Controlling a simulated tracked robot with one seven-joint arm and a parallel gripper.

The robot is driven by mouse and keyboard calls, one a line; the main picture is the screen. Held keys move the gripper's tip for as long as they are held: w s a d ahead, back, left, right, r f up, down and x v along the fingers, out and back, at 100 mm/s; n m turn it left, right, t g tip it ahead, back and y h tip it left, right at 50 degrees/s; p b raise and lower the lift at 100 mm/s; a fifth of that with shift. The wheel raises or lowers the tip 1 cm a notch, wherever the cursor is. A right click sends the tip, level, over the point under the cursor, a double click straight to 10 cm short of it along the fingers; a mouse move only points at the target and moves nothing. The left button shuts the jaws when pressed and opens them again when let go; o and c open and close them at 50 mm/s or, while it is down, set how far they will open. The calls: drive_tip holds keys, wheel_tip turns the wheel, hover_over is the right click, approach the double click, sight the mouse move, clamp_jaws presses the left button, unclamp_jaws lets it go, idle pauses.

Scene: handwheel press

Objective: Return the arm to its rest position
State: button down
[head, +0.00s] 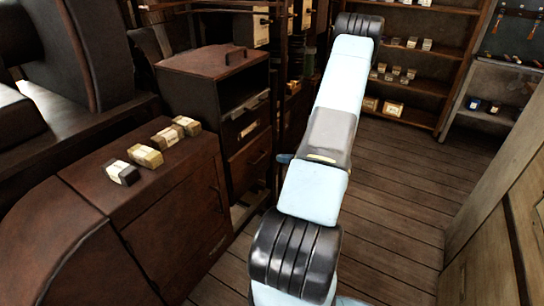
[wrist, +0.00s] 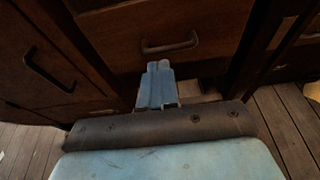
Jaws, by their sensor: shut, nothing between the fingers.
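My arm stretches up through the middle of the head view over the plank floor, pale blue with black ribbed joints. My gripper (wrist: 160,70) shows in the wrist view as two pale blue fingers side by side, shut and empty. Behind the fingers in that view is a dark wooden drawer front (wrist: 165,30) with a curved handle (wrist: 170,45). I cannot tell if the fingertips touch it. In the head view the fingers are mostly hidden by my arm.
Several small boxes (head: 146,156) sit on the brown cabinet (head: 170,200) at left. A drawer cabinet (head: 225,85) stands behind it. Shelves (head: 425,50) with small boxes line the back. A wooden wall (head: 505,185) is at right. The plank floor (head: 410,190) right of my arm is clear.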

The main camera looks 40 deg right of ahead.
drive_tip(key=shift+s, duration=0.15)
drive_tip(key=a+r+n+g+y, duration=0.4)
drive_tip(key=a+r+n+g, duration=0.5)
drive_tip(key=a+r+n, duration=1.2)
drive_tip(key=s+a+r+n+h, duration=0.4)
drive_tip(key=s+a+r, duration=0.4)
drive_tip(key=s+r, duration=0.2)
drive_tip(key=s+a+r+n+t+h, duration=0.1)
drive_tip(key=s+a+r+n+h, duration=0.3)
drive_tip(key=s+a+r+n, duration=0.3)
drive_tip(key=shift+s+a+r+h, duration=0.35)
drive_tip(key=shift+s+r, duration=1.35)
drive_tip(key=shift+r, duration=0.35)
